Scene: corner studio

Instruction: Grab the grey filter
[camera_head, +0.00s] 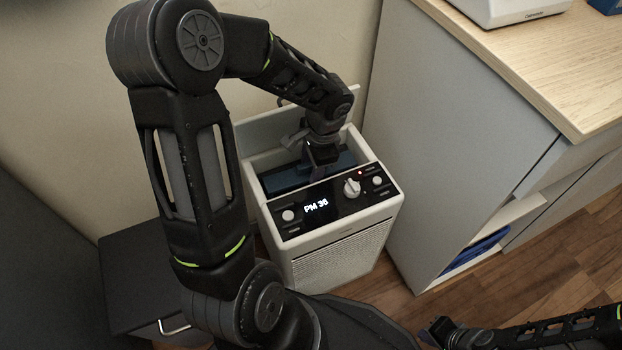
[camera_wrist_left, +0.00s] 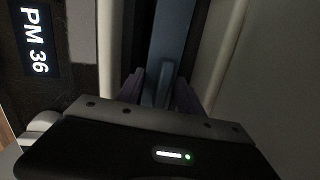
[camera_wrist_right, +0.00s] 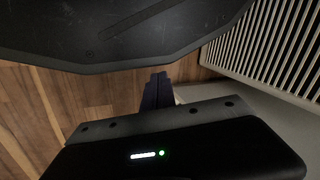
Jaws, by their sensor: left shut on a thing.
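The grey filter (camera_head: 285,179) is a blue-grey slab inside the open top of the white air purifier (camera_head: 340,250). My left gripper (camera_head: 320,160) reaches down into that opening. In the left wrist view the fingers (camera_wrist_left: 161,90) are on either side of a raised grip on the filter (camera_wrist_left: 174,35) and closed on it. The filter's lower part is hidden in the housing. My right gripper (camera_wrist_right: 157,90) is shut and empty, with its fingertips together, away from the purifier's top; it also shows at the bottom of the head view (camera_head: 438,328).
The purifier's lid (camera_head: 272,122) stands open at the back, by the wall. Its front panel (camera_head: 335,200) has knobs and reads PM 36. A grey cabinet with a wooden top (camera_head: 545,55) stands close on the right; a dark low cabinet (camera_head: 140,270) is on the left.

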